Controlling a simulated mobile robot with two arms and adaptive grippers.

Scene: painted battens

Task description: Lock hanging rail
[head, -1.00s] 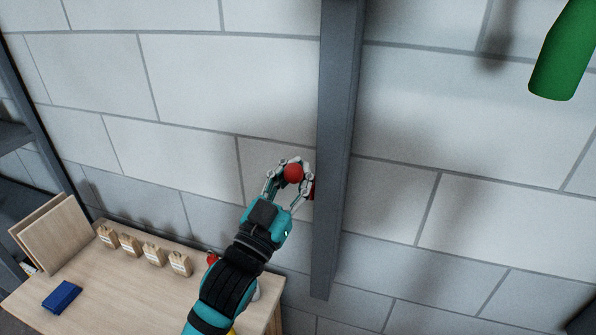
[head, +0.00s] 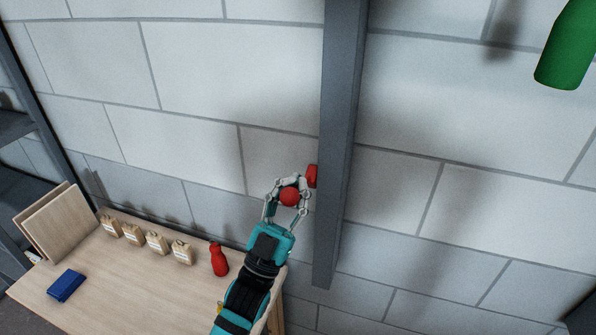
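A grey rail (head: 338,140) runs down the block wall in the middle of the head view. A red block-like part (head: 312,176) sits at the rail's left side. Just below and left of it is a round red knob (head: 289,197). Any link between the knob and the red part is hidden. My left gripper (head: 291,186) reaches up from below, with its fingers closed around the knob, one on each side. My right gripper is not in view.
A wooden table (head: 120,285) at lower left holds a red bottle (head: 218,259), several small tan packs (head: 157,242), a blue block (head: 66,285) and leaning boards (head: 55,222). A green object (head: 567,45) shows at upper right.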

